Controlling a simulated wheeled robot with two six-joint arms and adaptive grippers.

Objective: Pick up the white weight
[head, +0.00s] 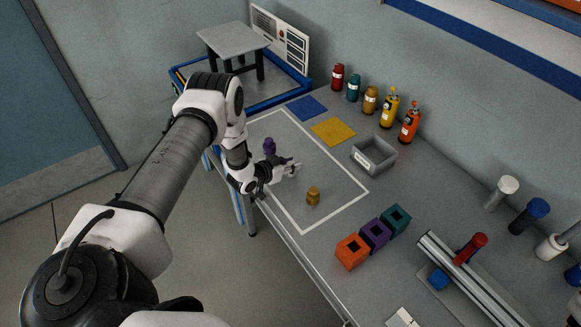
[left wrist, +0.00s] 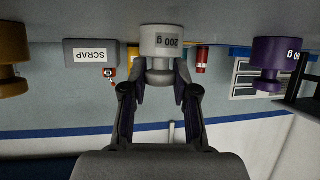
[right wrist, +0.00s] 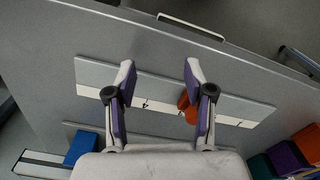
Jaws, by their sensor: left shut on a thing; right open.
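The white weight (left wrist: 162,42), marked 200 g, is between the fingertips of my left gripper (left wrist: 159,82) in the left wrist view. The fingers are shut on its narrow neck. In the head view my left gripper (head: 284,171) is low over the white-outlined area of the table, with the pale weight (head: 292,168) at its tips, partly hidden. I cannot tell whether it touches the table. My right gripper (right wrist: 159,78) is open in the right wrist view, over a pale marked strip (right wrist: 150,103).
A brass weight (head: 313,195) and a purple weight (head: 269,146) stand close to my left gripper. A grey scrap bin (head: 374,154), a yellow mat (head: 333,131) and a blue mat (head: 306,108) lie beyond. Orange, purple and teal blocks (head: 375,233) sit nearer.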

